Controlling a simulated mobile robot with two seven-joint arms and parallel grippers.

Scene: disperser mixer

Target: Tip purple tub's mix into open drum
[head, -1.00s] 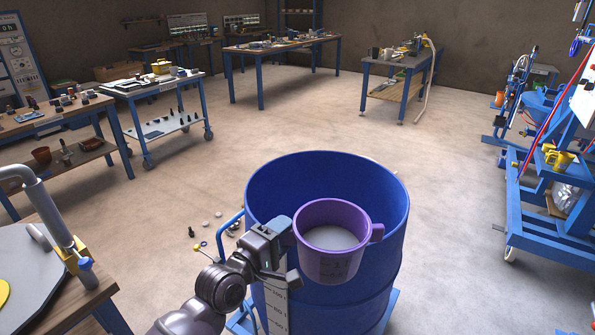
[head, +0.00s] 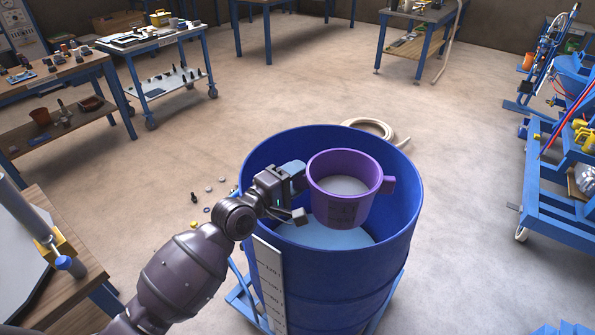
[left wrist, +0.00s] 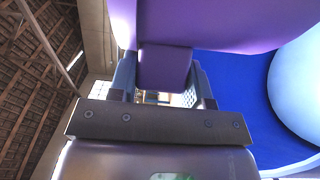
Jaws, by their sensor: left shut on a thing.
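The purple tub (head: 338,206) is upright over the mouth of the blue open drum (head: 310,270), with pale grey mix inside it. My left gripper (head: 296,178) is shut on the tub's left-hand handle; the other handle points right. In the left wrist view, the purple handle (left wrist: 165,68) sits between the two fingers (left wrist: 160,85), with the drum's blue inside wall behind. Light bluish contents show low in the drum below the tub. My right gripper is not in view.
A white scale strip (head: 268,280) runs down the drum's front. A coiled hose (head: 375,130) lies on the floor behind the drum. A workbench (head: 50,240) stands at the left and a blue frame machine (head: 565,190) at the right. Small items lie on the floor left of the drum.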

